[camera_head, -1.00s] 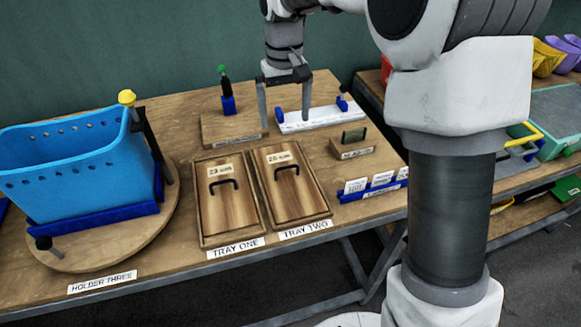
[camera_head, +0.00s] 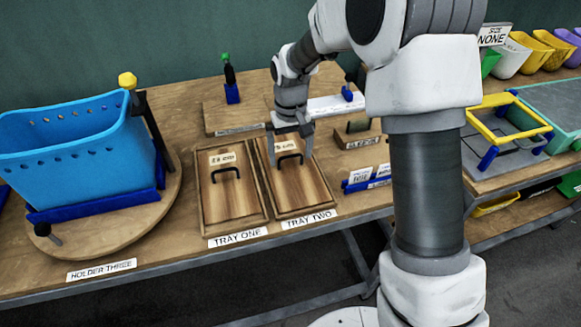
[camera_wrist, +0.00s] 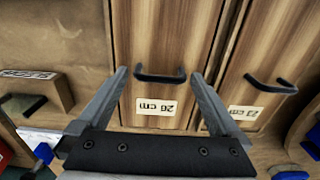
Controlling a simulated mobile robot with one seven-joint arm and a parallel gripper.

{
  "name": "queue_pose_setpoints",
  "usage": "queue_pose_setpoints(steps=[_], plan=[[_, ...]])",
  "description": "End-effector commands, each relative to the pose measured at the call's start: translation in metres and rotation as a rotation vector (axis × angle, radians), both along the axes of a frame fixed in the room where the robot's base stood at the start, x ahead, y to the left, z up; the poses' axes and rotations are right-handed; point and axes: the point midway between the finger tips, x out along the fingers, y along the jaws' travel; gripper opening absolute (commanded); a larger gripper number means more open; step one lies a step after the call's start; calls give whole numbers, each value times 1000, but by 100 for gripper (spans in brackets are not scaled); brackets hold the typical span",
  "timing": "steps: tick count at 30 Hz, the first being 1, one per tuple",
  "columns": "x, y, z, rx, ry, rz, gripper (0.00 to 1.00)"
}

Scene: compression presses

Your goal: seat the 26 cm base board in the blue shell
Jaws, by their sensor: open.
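The 26 cm base board (camera_head: 302,191) is a wooden panel with a black handle, lying in tray two (camera_head: 315,209); its label partly hides behind my gripper in the head view. My gripper (camera_head: 291,150) is over this board near its far end. In the wrist view my gripper (camera_wrist: 160,85) is open, with one finger on each side of the board's black handle (camera_wrist: 160,77) and nothing held. The "26 cm" label (camera_wrist: 156,106) shows between the fingers. The blue shell (camera_head: 75,150) stands tilted in holder three (camera_head: 110,237) at the left.
The 23 cm board (camera_head: 232,195) lies in tray one, left of tray two. A wooden block with a dark bar (camera_head: 358,133) and blue-based cards (camera_head: 367,178) are to the right. A green-topped clamp (camera_head: 230,80) stands behind. A yellow frame (camera_head: 505,118) is on the right bench.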

Motion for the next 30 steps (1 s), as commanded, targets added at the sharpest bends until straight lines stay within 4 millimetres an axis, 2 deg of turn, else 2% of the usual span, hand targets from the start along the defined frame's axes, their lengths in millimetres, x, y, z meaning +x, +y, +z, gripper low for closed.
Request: queue_pose_setpoints(steps=[3,11,23,30], plan=[[0,0,-13,0,1,1,100],[0,0,-15,0,-1,0,100],[0,0,-14,0,-1,0,28],[0,0,-13,1,-2,0,26]])
